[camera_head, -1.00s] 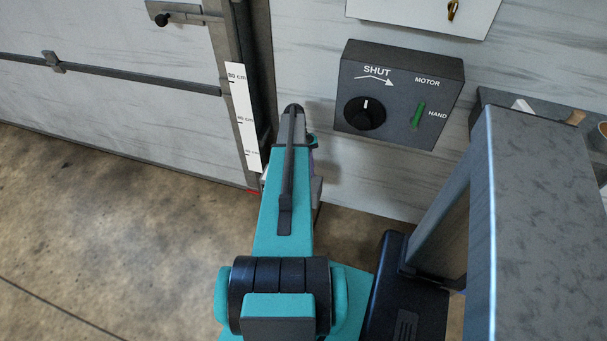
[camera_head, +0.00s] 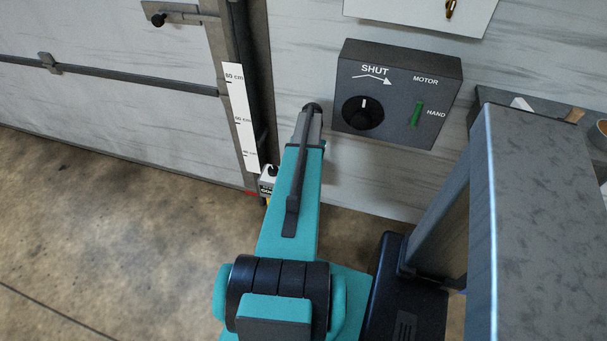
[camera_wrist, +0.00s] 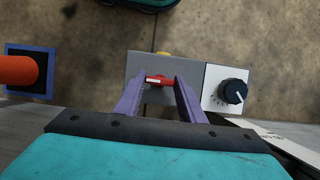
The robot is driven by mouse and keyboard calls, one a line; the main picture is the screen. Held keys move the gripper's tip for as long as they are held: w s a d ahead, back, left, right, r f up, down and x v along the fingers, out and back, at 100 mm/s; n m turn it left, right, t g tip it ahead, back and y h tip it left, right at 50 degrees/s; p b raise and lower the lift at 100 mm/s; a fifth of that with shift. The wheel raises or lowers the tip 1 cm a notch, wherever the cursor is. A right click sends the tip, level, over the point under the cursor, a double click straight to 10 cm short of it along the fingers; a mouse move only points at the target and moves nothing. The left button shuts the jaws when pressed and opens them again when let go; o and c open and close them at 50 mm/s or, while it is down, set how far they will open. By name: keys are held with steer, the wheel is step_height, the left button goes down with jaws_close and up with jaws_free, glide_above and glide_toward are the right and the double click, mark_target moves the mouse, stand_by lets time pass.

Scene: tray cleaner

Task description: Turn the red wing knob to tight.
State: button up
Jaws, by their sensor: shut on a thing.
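The red wing knob (camera_wrist: 159,80) shows in the wrist view, on a grey housing (camera_wrist: 141,65). Its bar lies roughly level across the picture, with a pale mark on its left half. My gripper (camera_wrist: 160,85) has purple fingers, one at each end of the bar, and is shut on the knob. In the head view my arm hides the knob and my gripper. No tight mark is readable on the housing.
A white box with a black dial (camera_wrist: 235,91) is right of the housing. An orange cylinder (camera_wrist: 17,70) on a dark blue square stands left. In the head view, a dark control box (camera_head: 397,95) hangs on the wall, beside a door with a height scale (camera_head: 241,120).

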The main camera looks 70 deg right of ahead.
steer(key=shift+s+f, duration=0.1)
steer(key=shift+s, duration=0.05)
steer(key=o, duration=1.1)
steer(key=shift+c, duration=0.2)
steer(key=b+v, duration=0.1)
steer(key=v, duration=1.3)
steer(key=shift+a, duration=0.1)
